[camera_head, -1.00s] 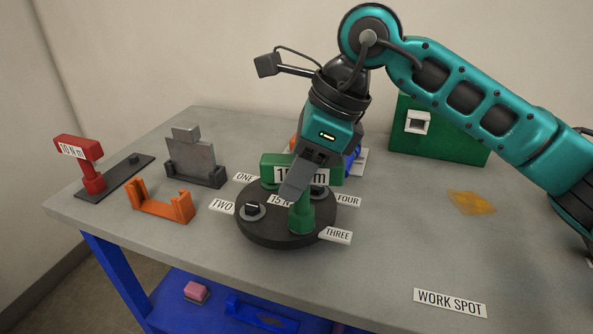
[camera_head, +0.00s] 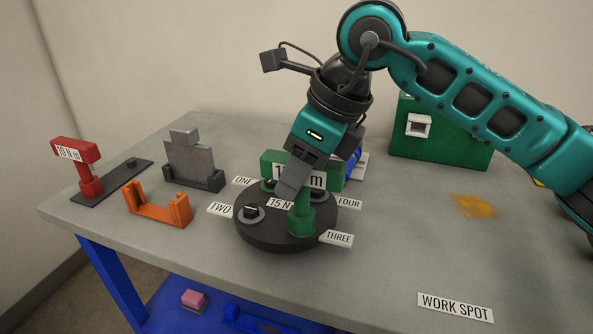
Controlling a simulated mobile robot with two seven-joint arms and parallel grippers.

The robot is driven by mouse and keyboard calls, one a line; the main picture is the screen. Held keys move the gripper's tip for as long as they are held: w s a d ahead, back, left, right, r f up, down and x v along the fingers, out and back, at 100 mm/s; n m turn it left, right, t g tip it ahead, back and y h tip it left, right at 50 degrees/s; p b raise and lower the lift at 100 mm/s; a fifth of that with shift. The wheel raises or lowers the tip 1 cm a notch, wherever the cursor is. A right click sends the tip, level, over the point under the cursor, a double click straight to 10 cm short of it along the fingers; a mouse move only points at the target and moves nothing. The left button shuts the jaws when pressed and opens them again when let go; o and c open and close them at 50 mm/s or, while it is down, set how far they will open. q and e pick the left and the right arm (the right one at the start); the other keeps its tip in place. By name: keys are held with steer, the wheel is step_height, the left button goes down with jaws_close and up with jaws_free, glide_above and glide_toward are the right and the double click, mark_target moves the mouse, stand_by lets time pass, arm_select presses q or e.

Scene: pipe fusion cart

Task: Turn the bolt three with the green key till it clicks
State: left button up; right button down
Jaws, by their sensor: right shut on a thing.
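The green key (camera_head: 302,217) stands upright on the dark round flange (camera_head: 265,238), with its socket at the bolt position by the THREE label (camera_head: 339,238). The bolt under it is hidden. The key's crossbar bears a torque label, partly covered by my gripper. My right gripper (camera_head: 288,188) reaches down from above and is shut on the green key. A bolt (camera_head: 252,212) shows near the TWO label (camera_head: 219,208). The bolts by ONE and FOUR are mostly hidden behind the gripper and key. My left gripper is not in view.
A red key (camera_head: 88,168) stands on a dark strip at the left. A grey plate in a dark holder (camera_head: 190,160) and an orange bracket (camera_head: 158,207) are nearby. A green box (camera_head: 440,135) stands at the back right. The table's right front, by the WORK SPOT label (camera_head: 455,307), is clear.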

steer(key=shift+f, duration=0.2)
steer(key=shift+m+t+b, duration=0.3)
steer(key=shift+m+b, duration=0.3)
steer(key=shift+m, duration=0.2)
steer(key=shift+m+h+b, duration=0.3)
steer(key=shift+m+b, duration=0.05)
steer(key=shift+m, duration=0.25)
steer(key=shift+t, duration=0.3)
steer(key=shift+w+d+m+t+h+b, duration=0.1)
steer(key=shift+m+t+h+b, duration=0.25)
steer(key=shift+m+b, duration=0.75)
steer(key=shift+m, duration=0.5)
